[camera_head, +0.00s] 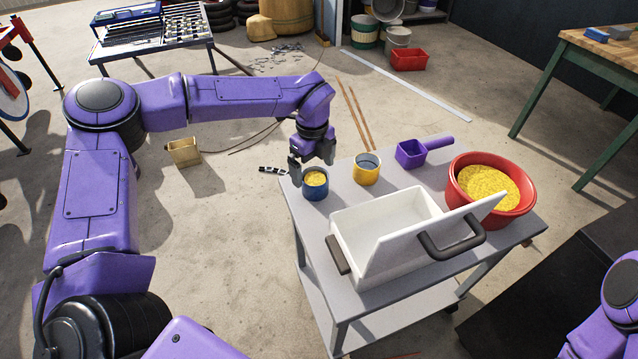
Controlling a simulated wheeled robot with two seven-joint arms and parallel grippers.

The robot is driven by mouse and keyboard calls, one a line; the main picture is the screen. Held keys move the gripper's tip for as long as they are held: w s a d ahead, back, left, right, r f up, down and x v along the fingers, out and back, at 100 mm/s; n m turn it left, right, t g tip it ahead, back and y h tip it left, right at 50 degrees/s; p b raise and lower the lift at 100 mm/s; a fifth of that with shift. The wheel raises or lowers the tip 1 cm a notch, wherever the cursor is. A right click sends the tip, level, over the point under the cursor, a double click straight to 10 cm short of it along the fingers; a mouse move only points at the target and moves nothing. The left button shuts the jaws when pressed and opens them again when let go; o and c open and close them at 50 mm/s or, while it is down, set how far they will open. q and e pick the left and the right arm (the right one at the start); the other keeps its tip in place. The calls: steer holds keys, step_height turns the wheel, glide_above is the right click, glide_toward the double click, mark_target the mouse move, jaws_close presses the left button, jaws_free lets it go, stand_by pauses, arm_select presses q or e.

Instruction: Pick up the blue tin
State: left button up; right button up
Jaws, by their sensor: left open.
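The blue tin (315,191) stands upright near the left back corner of the grey cart (316,240). It is filled with yellow grains. My left gripper (311,168) points down over the tin, with one finger at its left side and the other behind it to the right. The fingers are apart, and I cannot tell whether they touch the tin. The tin rests on the cart top. Part of my right arm shows at the lower right edge, but its gripper is out of view.
A yellow tin (366,172) stands just right of the blue tin. A purple scoop (411,153), a red bowl (455,191) of yellow grains and a white box (345,243) with a tilted lid (415,242) are also on the cart. The floor left of the cart is mostly clear.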

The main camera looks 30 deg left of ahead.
mark_target(315, 181)
arm_select(q)
steer(key=f, duration=0.6)
steer(key=shift+w, duration=0.3)
steer(key=c, duration=1.2)
steer(key=shift+r, duration=0.1)
